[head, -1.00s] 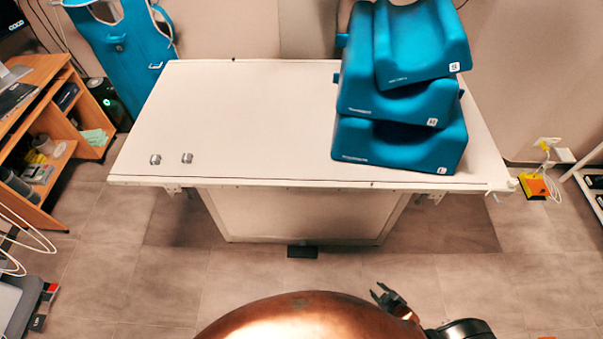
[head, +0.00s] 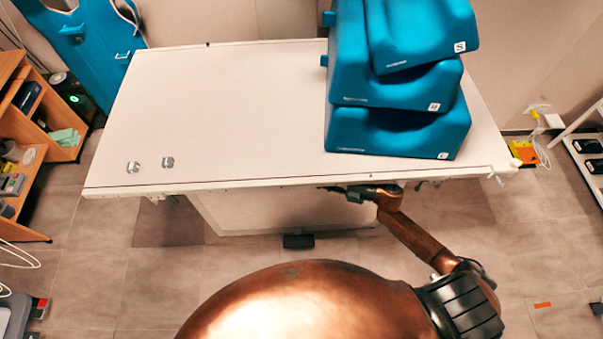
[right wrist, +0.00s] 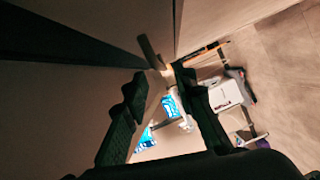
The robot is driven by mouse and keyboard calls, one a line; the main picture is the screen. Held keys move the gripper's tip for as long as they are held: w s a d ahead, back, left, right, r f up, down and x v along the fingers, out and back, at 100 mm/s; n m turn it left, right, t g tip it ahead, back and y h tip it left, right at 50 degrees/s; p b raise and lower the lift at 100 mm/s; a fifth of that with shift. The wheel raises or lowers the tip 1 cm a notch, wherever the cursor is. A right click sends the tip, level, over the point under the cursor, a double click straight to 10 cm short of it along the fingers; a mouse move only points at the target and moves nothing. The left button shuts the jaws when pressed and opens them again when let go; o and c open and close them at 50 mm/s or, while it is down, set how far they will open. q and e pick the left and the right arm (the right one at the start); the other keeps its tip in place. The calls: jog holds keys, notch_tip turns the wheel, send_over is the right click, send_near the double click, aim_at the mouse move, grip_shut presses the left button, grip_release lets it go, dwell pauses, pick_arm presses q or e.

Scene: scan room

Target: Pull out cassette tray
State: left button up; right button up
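The white scan table (head: 230,110) stands ahead in the head view. I cannot make out the cassette tray there; the area beneath the tabletop is mostly hidden. My right gripper (head: 335,190) is at the table's front edge, just below the tabletop, its fingers pointing left. In the right wrist view, the two dark fingers of the right gripper (right wrist: 160,80) are apart, with nothing clearly held between them. My left gripper is not in view.
Blue stacked cushions (head: 395,135) sit on the table's right side. Two small metal pieces (head: 133,167) lie at its left. A wooden shelf (head: 65,150) stands left, a white rack (head: 585,150) right. A black pedal (head: 298,241) is at the table base. Floor in front is clear.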

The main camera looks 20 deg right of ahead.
jog(key=x, duration=0.6)
grip_shut()
dwell(0.7)
